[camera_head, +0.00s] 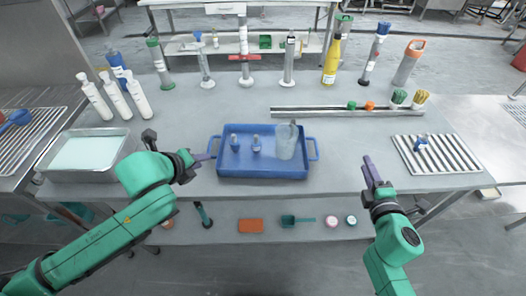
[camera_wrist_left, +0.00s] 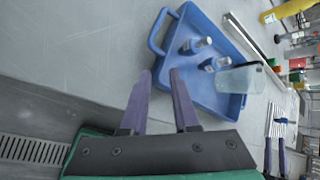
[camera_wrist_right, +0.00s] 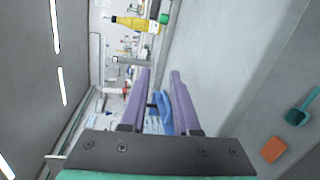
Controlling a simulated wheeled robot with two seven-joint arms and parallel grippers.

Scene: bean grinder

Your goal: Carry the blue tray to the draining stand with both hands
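The blue tray (camera_head: 262,172) sits near the front edge of the steel table, with a handle at each short end. It holds two small capped bottles (camera_head: 235,142) and a clear jug (camera_head: 287,140). My left gripper (camera_head: 205,157) is open and empty, just left of the tray's left handle; in the left wrist view its fingers (camera_wrist_left: 160,88) are apart with the tray beyond them. My right gripper (camera_head: 369,170) is open and empty, right of and apart from the tray. The tray shows partly between its fingers (camera_wrist_right: 160,90). The ribbed draining stand (camera_head: 436,154) lies at the table's right.
A steel pan (camera_head: 88,155) and white bottles (camera_head: 133,95) stand at the left. A long rail (camera_head: 345,112) with brushes lies behind the tray. Several bottles and stands line the back. The table between tray and draining stand is clear.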

